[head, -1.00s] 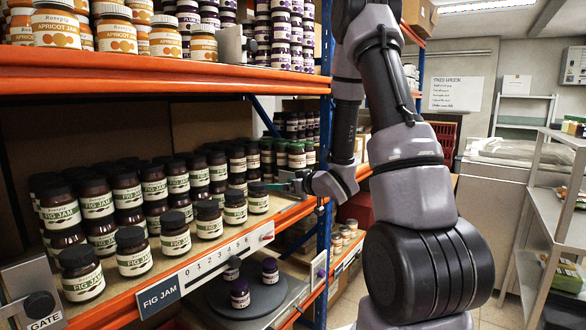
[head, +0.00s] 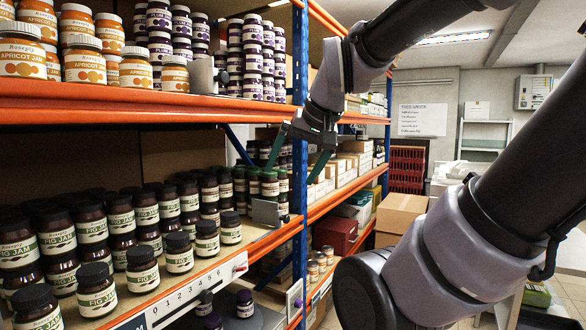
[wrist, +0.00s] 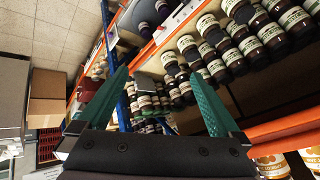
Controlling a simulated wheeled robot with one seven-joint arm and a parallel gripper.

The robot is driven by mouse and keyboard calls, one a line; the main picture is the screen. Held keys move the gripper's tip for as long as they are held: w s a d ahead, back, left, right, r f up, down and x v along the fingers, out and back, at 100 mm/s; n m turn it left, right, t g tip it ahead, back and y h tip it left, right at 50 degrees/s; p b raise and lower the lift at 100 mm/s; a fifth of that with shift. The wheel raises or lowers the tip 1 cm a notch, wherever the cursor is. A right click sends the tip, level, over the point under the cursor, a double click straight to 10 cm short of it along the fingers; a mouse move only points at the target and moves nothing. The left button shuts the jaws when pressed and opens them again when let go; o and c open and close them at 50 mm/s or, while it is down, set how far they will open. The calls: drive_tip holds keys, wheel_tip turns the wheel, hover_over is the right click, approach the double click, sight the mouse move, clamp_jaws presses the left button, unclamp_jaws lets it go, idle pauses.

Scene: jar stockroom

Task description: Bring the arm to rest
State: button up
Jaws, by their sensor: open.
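My gripper (head: 290,176) is in front of the blue shelf upright in the head view, pointing down. Its two green fingers are spread apart. In the wrist view its fingers (wrist: 158,75) are also apart, with nothing held between them. My arm comes in from the right side of the head view and bends over at the top. The fig jam jars (head: 92,228) stand in rows on the middle shelf, to the left of and apart from the gripper. They also show beyond the fingers in the wrist view (wrist: 225,62).
The orange shelf edge (head: 215,262) with a number scale and the blue upright (head: 299,215) are close to the gripper. Apricot jam jars (head: 80,62) and purple-labelled jars (head: 262,60) stand above. Cardboard boxes (head: 400,214) stand behind, right of the shelf.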

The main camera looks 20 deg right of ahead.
drive_tip(key=shift+s+a, duration=0.4)
drive_tip(key=shift+s, duration=0.35)
